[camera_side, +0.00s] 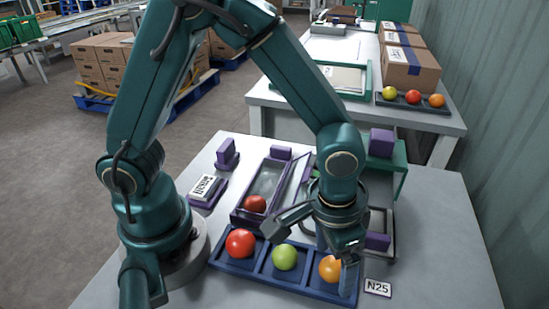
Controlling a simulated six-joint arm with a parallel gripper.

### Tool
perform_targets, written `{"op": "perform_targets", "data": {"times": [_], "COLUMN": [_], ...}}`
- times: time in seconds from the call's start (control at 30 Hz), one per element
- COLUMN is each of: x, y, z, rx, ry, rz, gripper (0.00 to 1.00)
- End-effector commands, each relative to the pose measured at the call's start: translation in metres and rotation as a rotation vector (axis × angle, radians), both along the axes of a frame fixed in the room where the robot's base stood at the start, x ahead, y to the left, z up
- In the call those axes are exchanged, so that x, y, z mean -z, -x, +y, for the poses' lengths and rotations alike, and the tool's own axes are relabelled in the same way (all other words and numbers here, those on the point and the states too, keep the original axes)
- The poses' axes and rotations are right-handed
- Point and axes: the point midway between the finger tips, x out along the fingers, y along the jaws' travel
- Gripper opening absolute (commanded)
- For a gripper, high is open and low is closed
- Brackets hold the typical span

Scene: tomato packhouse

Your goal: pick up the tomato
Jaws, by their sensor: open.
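A blue three-compartment tray (255,276) lies at the front of my table. It holds a red tomato (240,242) on the left, a green tomato (285,257) in the middle and an orange tomato (329,267) on the right. A smaller dark red tomato (255,203) sits at the near end of a purple-rimmed tray (268,178) behind. My gripper (311,256) is open, with its fingers spread over the right part of the blue tray. One finger covers part of the orange tomato. I cannot tell whether it touches it. No tomato is visibly held.
A labelled device (205,188) and a purple block (228,153) are at the left. A green-and-grey frame with purple blocks (381,143) is partly hidden behind my wrist. An N25 tag (377,287) lies right of the tray. The table's right side is clear. Another bench (445,120) stands behind.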

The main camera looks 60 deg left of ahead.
Motion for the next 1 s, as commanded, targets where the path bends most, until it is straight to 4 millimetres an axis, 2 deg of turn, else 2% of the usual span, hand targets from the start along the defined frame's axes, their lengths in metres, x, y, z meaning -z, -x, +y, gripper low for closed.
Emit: {"op": "perform_targets", "data": {"times": [0.13, 0.17, 0.3, 0.73, 0.87, 1.0], "x": [0.0, 0.0, 0.0, -0.004, -0.014, -0.034], "y": [0.0, 0.0, 0.0, 0.0, -0.001, -0.002], "z": [0.0, 0.0, 0.0, 0.0, 0.0, -0.001], "rx": [0.0, 0.0, 0.0, 0.0, 0.0, 0.0], "ry": [0.0, 0.0, 0.0, 0.001, 0.003, 0.004], "rz": [0.0, 0.0, 0.0, -0.002, -0.004, -0.007], "gripper": [0.89, 0.81, 0.28, 0.26, 0.26, 0.26]}}
